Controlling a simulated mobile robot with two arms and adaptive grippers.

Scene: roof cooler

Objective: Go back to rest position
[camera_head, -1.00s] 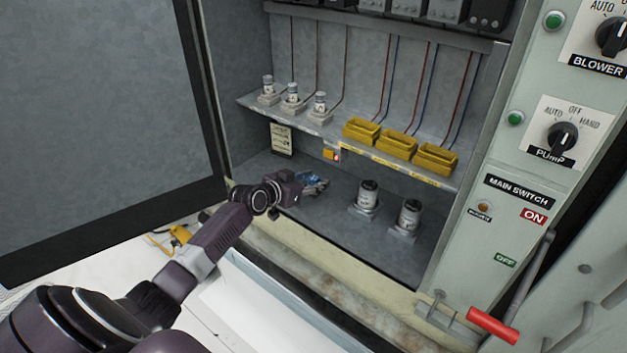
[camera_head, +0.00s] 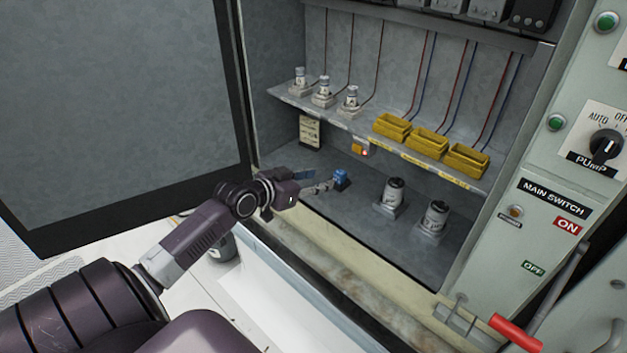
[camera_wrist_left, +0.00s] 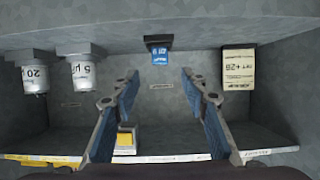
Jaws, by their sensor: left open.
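My left gripper (camera_head: 316,181) reaches into the lower bay of the open cabinet (camera_head: 365,270). Its fingers are apart with nothing between them, as the left wrist view (camera_wrist_left: 160,74) also shows. A small blue fuse-like block (camera_head: 341,179) sits in the lower bay, just beyond the fingertips. In the left wrist view the blue block (camera_wrist_left: 159,56) is ahead of the gap between the fingers, apart from both. My right gripper is not in view.
Two white cylindrical fuses (camera_head: 394,194) (camera_head: 434,217) stand right of the gripper. Above are a shelf with yellow holders (camera_head: 428,143) and small fuses (camera_head: 323,92). The cabinet door (camera_head: 120,110) stands open at left. A red-handled lever (camera_head: 516,332) is at lower right.

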